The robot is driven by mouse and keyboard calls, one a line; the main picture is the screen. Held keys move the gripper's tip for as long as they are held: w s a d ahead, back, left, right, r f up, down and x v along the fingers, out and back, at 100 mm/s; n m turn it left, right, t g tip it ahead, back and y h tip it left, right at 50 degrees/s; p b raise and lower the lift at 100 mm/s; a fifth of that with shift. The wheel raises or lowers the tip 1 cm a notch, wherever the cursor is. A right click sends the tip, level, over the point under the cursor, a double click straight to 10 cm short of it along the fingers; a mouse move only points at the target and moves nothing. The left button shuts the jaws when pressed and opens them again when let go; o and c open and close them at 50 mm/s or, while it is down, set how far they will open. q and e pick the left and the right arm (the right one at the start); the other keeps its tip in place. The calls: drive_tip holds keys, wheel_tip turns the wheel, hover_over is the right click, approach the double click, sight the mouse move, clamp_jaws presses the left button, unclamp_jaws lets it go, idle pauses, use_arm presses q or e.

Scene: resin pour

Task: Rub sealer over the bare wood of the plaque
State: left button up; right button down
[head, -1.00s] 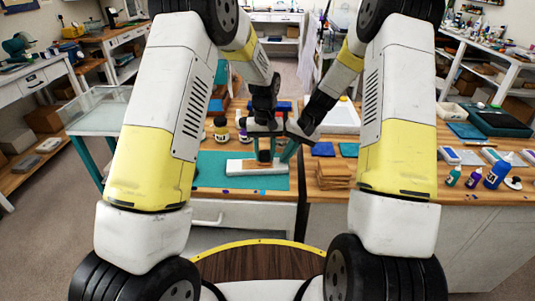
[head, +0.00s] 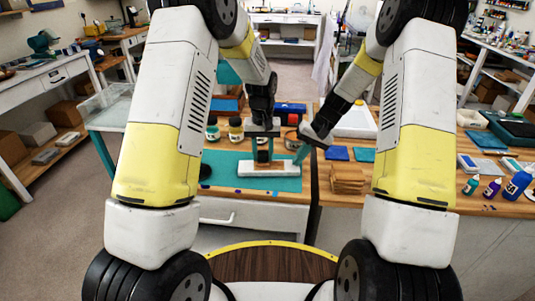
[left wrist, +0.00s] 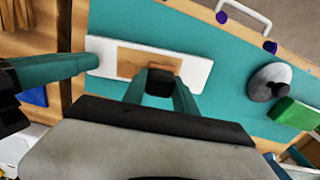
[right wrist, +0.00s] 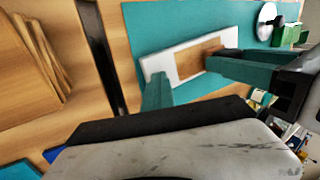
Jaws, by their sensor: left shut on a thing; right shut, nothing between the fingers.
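The plaque (head: 284,170) is a white board with a tan bare-wood patch (left wrist: 128,63) in its middle. It lies flat on a teal mat (head: 222,172). My left gripper (head: 263,150) is shut on a dark applicator pad (left wrist: 159,84), held at one edge of the bare wood; whether it touches is hard to tell. My right gripper (right wrist: 157,90) is shut and empty, with its teal fingertip at the plaque's end nearest the wood stack. I cannot tell if it touches the plaque.
A stack of wood boards (head: 347,180) stands right of the mat across a gap between benches. Jars (head: 235,130) stand behind the mat. A white tray (head: 357,122) is at the back right. Bottles (head: 518,184) stand far right.

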use_arm(q)
drive_tip(key=shift+a+f, duration=0.2)
drive_tip(key=shift+a, duration=1.3)
drive_tip(key=shift+d, duration=0.15)
